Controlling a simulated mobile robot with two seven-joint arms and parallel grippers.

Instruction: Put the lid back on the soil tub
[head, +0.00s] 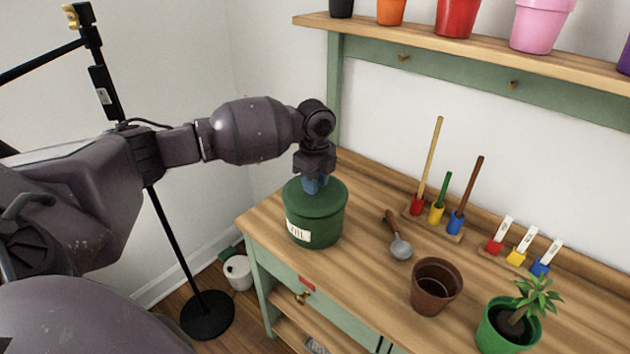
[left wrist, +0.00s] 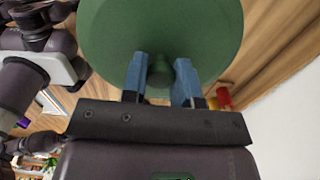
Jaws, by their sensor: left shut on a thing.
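The green soil tub (head: 318,229) with a white label stands at the left end of the wooden bench. Its green lid (head: 331,198) sits at the tub's top; whether it is fully seated I cannot tell. My left gripper (head: 315,184) points down over the lid, its blue fingers at the lid's middle. In the left wrist view the lid (left wrist: 160,35) fills the upper middle, and the left gripper's fingers (left wrist: 162,85) are shut on its green knob. My right gripper is not seen clearly in either view.
Tool holders (head: 437,222) line the back. A shelf with pots (head: 458,18) hangs above. A white bin (head: 238,271) stands on the floor.

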